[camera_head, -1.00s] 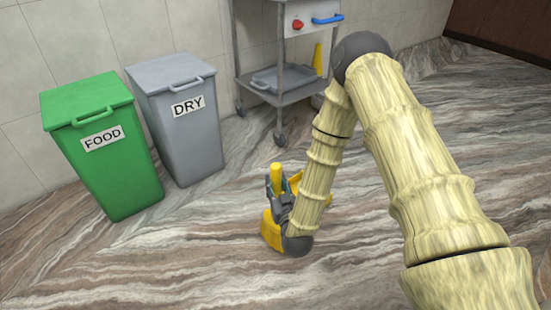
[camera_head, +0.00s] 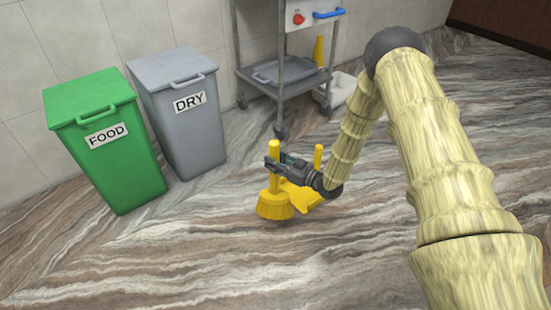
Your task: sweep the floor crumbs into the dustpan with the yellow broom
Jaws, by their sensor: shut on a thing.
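The yellow broom (camera_head: 274,205) is upright on or just above the floor, bristles down; I cannot tell whether they touch. My gripper (camera_head: 273,164) is shut on its handle, which sticks up above the fingers. A yellow dustpan (camera_head: 304,196) lies on the floor just right of and behind the broom head. Its upright handle (camera_head: 318,156) stands behind my wrist. The broom and my gripper hide part of the pan. I cannot make out any crumbs on the streaked floor.
A green FOOD bin (camera_head: 112,160) and a grey DRY bin (camera_head: 185,125) stand at the left wall. A metal trolley (camera_head: 285,90) with a grey tray is behind the broom, with a white container (camera_head: 341,92) beside it. The front floor is clear.

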